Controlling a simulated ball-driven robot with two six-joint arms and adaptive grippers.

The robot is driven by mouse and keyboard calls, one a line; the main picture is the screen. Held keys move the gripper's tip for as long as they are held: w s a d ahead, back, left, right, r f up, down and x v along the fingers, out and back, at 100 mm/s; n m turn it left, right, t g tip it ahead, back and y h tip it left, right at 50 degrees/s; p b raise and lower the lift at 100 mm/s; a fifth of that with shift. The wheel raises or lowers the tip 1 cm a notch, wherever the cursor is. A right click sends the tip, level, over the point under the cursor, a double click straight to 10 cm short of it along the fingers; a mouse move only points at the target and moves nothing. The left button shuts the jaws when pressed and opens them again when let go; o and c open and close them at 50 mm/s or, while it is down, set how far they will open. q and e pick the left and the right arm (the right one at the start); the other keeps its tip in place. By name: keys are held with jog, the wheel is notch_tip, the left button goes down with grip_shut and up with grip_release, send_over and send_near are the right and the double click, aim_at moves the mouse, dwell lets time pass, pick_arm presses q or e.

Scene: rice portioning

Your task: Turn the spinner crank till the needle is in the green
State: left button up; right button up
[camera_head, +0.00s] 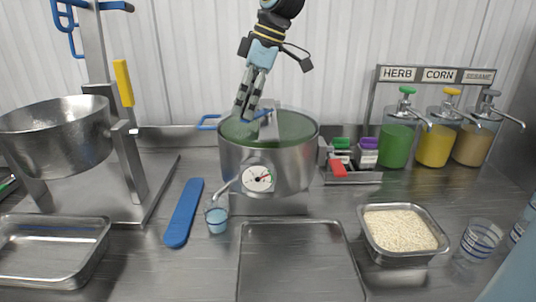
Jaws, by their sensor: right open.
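The spinner (292,165) is a steel pot with a green inside and a grey bar across its top. A blue piece that looks like the crank (264,113) shows at this bar, just right of my right gripper's fingertips. My right gripper (244,112) reaches down from above over the left part of the pot, fingers open. I cannot tell whether it touches the crank. The round white dial (257,178) is on the pot's front. Its dark needle and red mark are small, and I cannot tell which zone the needle is in. My left gripper is not in view.
An empty tray (300,225) is in front. A rice pan (440,245), glasses and HERB, CORN and SESAME dispensers (397,145) stand right.

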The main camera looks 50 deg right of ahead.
notch_tip(320, 180, up, 8)
jog(key=p, duration=0.6)
jog(key=shift+r+p, duration=0.1)
jog(key=shift+p, duration=0.2)
